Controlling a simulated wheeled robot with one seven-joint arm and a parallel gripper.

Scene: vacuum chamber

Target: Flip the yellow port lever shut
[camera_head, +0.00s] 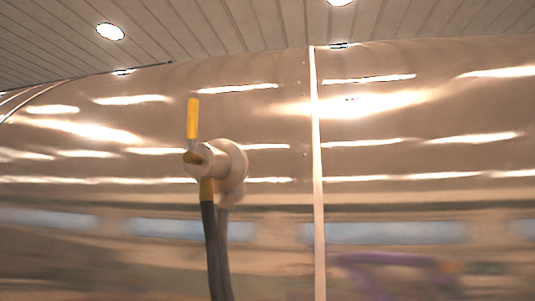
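The yellow port lever (193,118) stands upright above a pale round port (232,166) on the chamber wall, left of the picture's middle. The port sticks out from the wall. My gripper is not in view.
The shiny, curved metal chamber wall (420,170) fills most of the view and mirrors the lights. A pale vertical seam (317,180) runs down it right of the port. A slatted ceiling (230,25) with round lamps (110,31) is above. The space around the lever looks clear.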

